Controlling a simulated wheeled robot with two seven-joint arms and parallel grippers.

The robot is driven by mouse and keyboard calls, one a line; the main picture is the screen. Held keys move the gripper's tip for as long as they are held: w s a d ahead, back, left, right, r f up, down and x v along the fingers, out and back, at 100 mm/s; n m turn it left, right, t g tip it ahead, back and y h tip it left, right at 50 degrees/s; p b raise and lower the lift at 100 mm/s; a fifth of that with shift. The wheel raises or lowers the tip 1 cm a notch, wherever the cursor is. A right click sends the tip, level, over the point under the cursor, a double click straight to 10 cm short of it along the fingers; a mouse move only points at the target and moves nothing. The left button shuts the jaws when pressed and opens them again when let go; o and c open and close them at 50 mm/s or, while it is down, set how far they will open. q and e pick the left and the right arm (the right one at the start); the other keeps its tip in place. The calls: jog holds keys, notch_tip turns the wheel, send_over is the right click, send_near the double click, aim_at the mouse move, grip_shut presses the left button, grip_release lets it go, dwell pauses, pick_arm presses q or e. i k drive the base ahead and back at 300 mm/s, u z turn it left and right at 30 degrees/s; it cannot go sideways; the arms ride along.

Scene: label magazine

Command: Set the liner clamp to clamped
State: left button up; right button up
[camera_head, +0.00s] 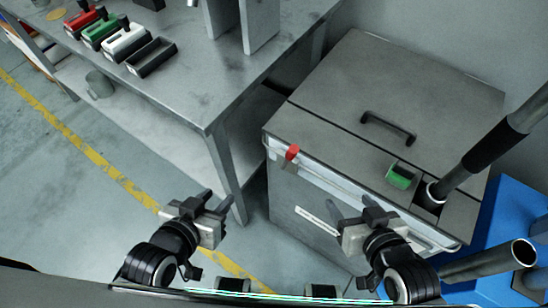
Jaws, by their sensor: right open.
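A grey cabinet-like bin (340,88) with a flat lid stands right of centre. A small red tab (291,153) sits upright at the left end of a pale bar along its front upper edge; it looks like the liner clamp's lever, but I cannot tell its setting for certain. A green block (402,177) sits on the lid's front right part. My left gripper (216,199) is open and empty, in front of and left of the bin. My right gripper (351,204) is open and empty before the bin's front face, apart from the red tab.
A metal table (200,95) stands left of the bin, with red, green and white-topped holders (125,40) on it. A black handle (388,128) is on the lid. A dark tube (490,145) rises at right, beside a blue box (510,220).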

aim_at(293, 150)
jog(key=u, duration=2)
jog(key=k, duration=0.7)
jog(key=z, duration=1.2)
